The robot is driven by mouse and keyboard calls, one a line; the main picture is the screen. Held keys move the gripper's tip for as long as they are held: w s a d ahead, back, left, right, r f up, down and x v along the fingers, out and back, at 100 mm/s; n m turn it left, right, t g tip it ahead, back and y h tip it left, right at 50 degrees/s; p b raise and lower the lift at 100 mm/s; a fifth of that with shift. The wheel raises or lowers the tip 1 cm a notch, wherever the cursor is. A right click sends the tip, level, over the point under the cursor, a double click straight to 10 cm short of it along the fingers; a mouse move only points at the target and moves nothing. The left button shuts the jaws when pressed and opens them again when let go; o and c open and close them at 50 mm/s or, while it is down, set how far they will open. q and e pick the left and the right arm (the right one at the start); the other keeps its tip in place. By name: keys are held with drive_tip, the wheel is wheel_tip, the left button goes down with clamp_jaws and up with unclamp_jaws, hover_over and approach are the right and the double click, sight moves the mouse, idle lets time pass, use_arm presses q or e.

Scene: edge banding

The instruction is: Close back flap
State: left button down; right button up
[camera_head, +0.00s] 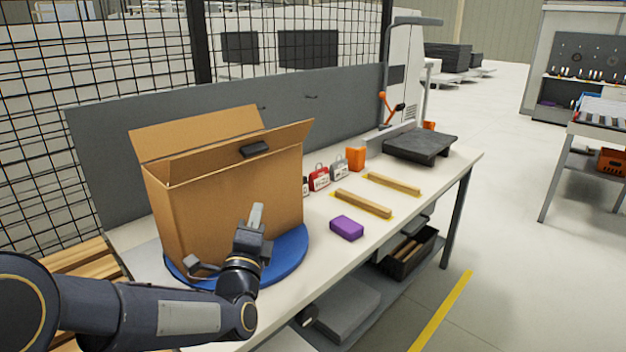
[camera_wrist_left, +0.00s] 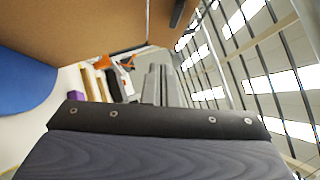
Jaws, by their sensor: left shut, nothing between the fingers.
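A tall open cardboard box (camera_head: 215,205) stands on a round blue turntable (camera_head: 295,248) at the left of the bench. Its far flap (camera_head: 200,130) stands up and leans back. A flap on the near side (camera_head: 215,163) slants upward and outward, with a small dark piece (camera_head: 255,149) at it. My left gripper (camera_head: 256,215) is in front of the box's near face, below the top rim, fingers pointing up, shut and empty. In the left wrist view its grey fingers (camera_wrist_left: 160,85) are together, with the cardboard wall (camera_wrist_left: 80,25) above left. My right gripper is not in view.
On the bench (camera_head: 320,225) to the right are a purple block (camera_head: 346,228), two wooden strips (camera_head: 363,203), small tagged items (camera_head: 319,178), an orange container (camera_head: 356,158) and a dark flat platform (camera_head: 420,145). A grey panel (camera_head: 340,100) and wire fence stand behind.

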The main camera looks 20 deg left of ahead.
use_arm(q)
drive_tip(key=m+p, duration=0.1)
drive_tip(key=p, duration=0.1)
approach(262, 152)
drive_tip(key=w+d, duration=0.2)
drive_tip(key=w, duration=0.1)
drive_tip(key=w+a, duration=0.1)
drive_tip(key=w+a+y+p, duration=0.1)
drive_tip(key=shift+a+r+t, duration=0.4)
drive_tip(key=shift+w+a+r+p, duration=0.15)
drive_tip(key=shift+w+a+p, duration=0.05)
drive_tip(key=shift+a+p, duration=0.15)
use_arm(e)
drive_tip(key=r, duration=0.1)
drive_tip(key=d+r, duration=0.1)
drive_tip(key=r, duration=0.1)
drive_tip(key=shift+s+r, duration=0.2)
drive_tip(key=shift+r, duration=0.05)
